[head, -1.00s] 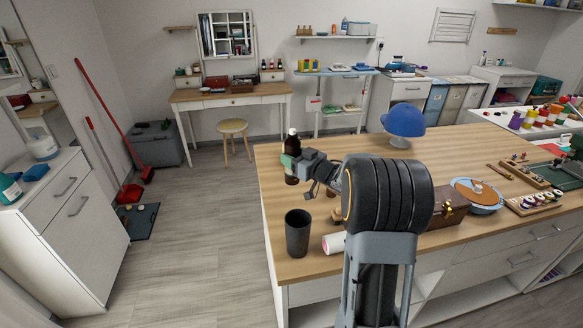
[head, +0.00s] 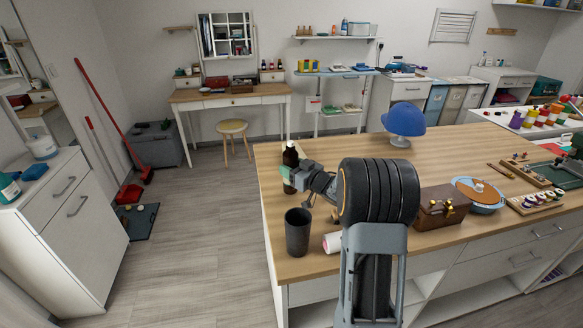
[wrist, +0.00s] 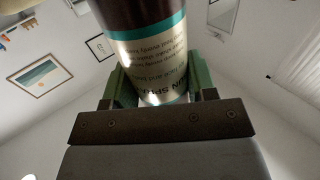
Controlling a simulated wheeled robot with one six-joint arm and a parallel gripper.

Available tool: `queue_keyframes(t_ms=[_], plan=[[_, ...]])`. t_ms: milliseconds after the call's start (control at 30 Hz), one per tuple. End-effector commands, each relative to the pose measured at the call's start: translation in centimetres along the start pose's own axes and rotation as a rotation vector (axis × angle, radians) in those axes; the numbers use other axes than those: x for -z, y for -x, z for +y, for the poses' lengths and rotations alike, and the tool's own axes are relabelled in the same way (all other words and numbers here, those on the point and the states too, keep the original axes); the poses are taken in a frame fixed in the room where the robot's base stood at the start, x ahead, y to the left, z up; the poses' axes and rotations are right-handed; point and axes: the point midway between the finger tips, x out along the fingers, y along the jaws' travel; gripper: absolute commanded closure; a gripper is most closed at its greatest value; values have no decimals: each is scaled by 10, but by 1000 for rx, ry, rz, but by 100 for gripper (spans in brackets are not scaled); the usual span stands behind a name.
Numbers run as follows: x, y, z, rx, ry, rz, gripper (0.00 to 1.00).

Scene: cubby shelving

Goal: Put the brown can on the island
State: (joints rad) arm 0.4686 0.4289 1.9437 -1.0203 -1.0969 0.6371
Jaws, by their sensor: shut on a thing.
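In the wrist view the can (wrist: 142,12) stands between the two green fingers of my gripper (wrist: 152,88), brown above and with a teal-edged printed label below. I cannot tell whether its base touches the island top.
A dark cup (head: 298,232) stands in front of the can, near the island's left edge. A white roll (head: 333,242), a wooden box (head: 442,207) and a blue cap on a stand (head: 404,120) are to the right.

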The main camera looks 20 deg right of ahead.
Motion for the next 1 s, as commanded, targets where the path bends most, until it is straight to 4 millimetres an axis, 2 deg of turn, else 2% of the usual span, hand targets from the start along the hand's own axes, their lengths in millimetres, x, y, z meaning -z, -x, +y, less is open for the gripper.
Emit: queue_keyframes(t_ms=[200,233,467,733,867,1000], plan=[[-3,0,0,0,1,1,83],[-4,0,0,0,0,0,46],[-4,0,0,0,0,0,24],[-2,0,0,0,0,0,23],[13,0,0,0,2,1,23],[8,23,1,-4,1,0,23]])
